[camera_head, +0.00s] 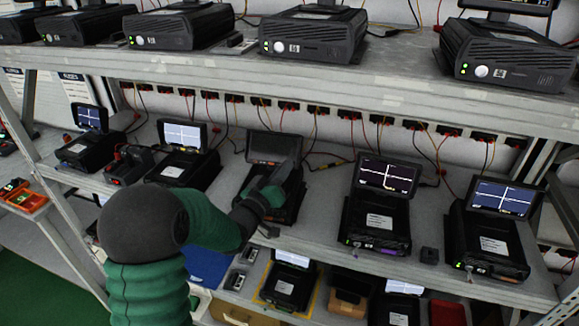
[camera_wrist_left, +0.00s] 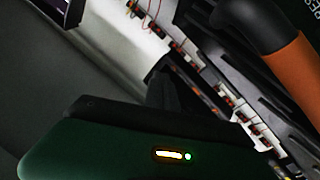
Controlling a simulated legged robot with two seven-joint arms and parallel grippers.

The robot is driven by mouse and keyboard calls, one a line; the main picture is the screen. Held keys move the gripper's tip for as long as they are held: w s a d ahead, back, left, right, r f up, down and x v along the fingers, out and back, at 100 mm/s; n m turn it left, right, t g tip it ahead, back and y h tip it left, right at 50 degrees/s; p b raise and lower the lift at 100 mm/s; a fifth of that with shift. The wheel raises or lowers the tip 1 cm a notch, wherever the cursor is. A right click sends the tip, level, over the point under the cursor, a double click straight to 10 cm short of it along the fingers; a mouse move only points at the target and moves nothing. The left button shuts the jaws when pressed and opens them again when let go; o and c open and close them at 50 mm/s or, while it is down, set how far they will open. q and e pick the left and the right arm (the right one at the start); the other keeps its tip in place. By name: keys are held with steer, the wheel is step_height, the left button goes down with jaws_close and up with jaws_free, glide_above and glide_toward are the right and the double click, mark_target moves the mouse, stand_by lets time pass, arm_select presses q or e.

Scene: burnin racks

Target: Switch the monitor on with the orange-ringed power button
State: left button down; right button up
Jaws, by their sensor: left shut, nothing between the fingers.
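The monitor (camera_head: 262,147) on the middle shelf has a dark grey, blank screen, while its neighbours are lit. It stands at the back of a black base unit (camera_head: 290,212). My left arm reaches in from the lower left over this unit. The orange-ringed power button cannot be made out in either view; my arm covers part of the unit. In the left wrist view the fingertips and the monitor are not clear. My right gripper is out of view.
Lit monitors stand left (camera_head: 183,136) and right (camera_head: 388,174) on the same shelf (camera_head: 325,205). Sockets with red and yellow cables line the back. The upper shelf (camera_head: 340,82) with black HP units overhangs above.

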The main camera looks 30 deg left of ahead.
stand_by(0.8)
arm_select(q)
steer(key=shift+w+a+f, duration=0.1)
steer(key=shift+w+f, duration=0.1)
steer(key=shift+w, duration=0.1)
steer(key=shift+w+f+b, duration=0.25)
steer(key=shift+b, duration=0.25)
stand_by(0.3)
steer(key=shift+r, duration=0.1)
steer(key=shift+s+r, duration=0.3)
steer(key=shift+s+r+p, duration=0.15)
steer(key=shift+s+p, duration=0.15)
steer(key=shift+p, duration=0.05)
